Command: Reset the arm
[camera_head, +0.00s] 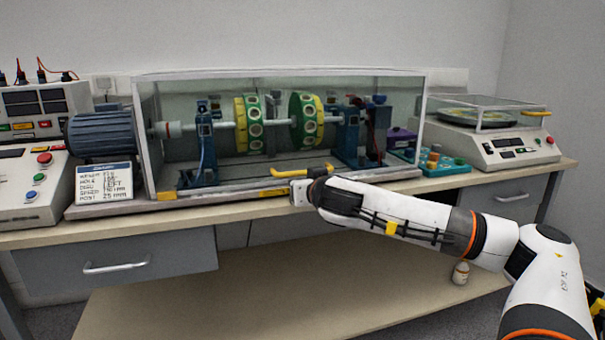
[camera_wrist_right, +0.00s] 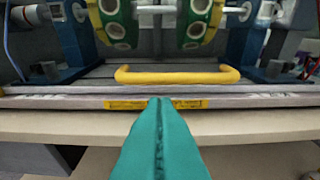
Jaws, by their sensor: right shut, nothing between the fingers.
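My right arm (camera_head: 390,211) comes in from the right in the head view and reaches across the front of the bench. Its wrist end is by the yellow handle (camera_head: 305,172) at the lower front of the clear case. In the right wrist view my right gripper (camera_wrist_right: 160,102) shows teal fingers pressed together with nothing between them. The tips point toward the case's front edge, at a yellow label (camera_wrist_right: 190,104), just below the yellow handle (camera_wrist_right: 177,75). I cannot tell whether they touch the case. The fingers are not clear in the head view. My left gripper is not in view.
The clear case (camera_head: 280,72) covers a shaft with two green-yellow discs. A blue motor (camera_head: 100,134), a sign (camera_head: 104,184) and control boxes stand left. A balance-like instrument (camera_head: 505,143) and teal tray (camera_head: 443,167) stand right. A small bottle (camera_head: 461,273) is on the lower shelf.

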